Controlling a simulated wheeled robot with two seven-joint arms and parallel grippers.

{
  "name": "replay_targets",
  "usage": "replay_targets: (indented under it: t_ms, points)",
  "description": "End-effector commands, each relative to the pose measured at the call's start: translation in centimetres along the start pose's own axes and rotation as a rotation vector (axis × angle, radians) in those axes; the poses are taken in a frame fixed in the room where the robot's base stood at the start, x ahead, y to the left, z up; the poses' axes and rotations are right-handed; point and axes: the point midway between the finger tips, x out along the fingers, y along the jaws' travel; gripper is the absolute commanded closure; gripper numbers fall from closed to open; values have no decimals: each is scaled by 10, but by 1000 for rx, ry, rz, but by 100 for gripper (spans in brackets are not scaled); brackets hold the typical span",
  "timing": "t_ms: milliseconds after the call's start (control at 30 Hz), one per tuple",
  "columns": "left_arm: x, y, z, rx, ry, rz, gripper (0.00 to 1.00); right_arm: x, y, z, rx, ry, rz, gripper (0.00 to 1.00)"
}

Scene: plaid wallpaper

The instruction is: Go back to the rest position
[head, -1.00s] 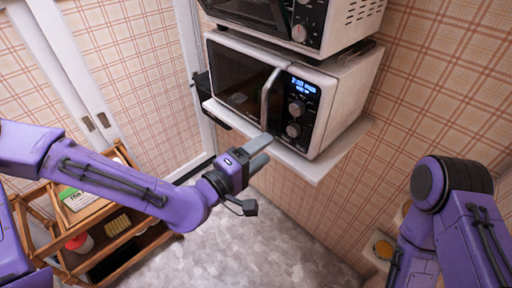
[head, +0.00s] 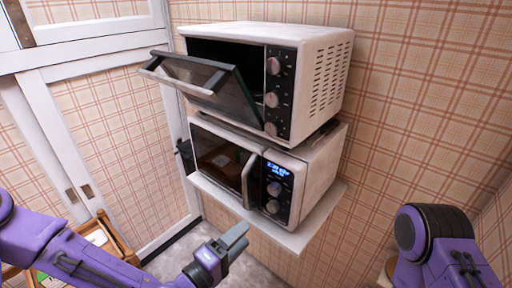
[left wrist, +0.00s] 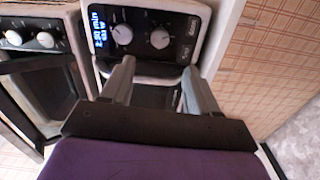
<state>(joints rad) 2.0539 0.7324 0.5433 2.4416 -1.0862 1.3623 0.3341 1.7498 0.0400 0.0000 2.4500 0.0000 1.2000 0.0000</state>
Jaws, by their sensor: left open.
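My left gripper (head: 236,240) is open and empty, in front of and below the microwave in the head view. Its two fingers (left wrist: 158,88) stand apart in the left wrist view, with nothing between them, facing the microwave's control panel (left wrist: 150,32). My right arm comes in at the lower right of the head view; its gripper is out of the picture. The white microwave (head: 318,182) has a lit blue display and its door looks shut.
A white toaster oven (head: 318,75) sits above the microwave, its glass door (head: 200,84) hanging partly open. The microwave stands on a white shelf (head: 300,236). A wooden rack (head: 112,236) is at lower left. A plaid wall closes the right side.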

Motion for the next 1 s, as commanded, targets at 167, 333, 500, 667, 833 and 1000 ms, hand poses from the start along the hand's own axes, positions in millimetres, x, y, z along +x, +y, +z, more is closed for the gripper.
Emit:
replay_targets:
  t_ms: [167, 333, 500, 667, 833, 1000]
  points:
    - [-15, -62, -14, 68, 72, -248, 40, 4, 0, 2, 0, 0, 0, 100]
    - [-87, -208, -9, 157, 84, -708, 40, 33, -3, 14, 0, 0, 0, 100]
    - [-194, -324, -13, 290, 68, -1141, 40, 67, -6, 28, 0, 0, 0, 100]
    - [-287, -390, -29, 442, 56, -1452, 40, 101, -9, 42, 0, 0, 0, 100]
    - [-322, -419, -29, 543, -11, -1542, 40, 120, -11, 50, 0, 0, 0, 100]
    - [-324, -415, -27, 537, -14, -1544, 40, 117, -11, 48, 0, 0, 0, 100]
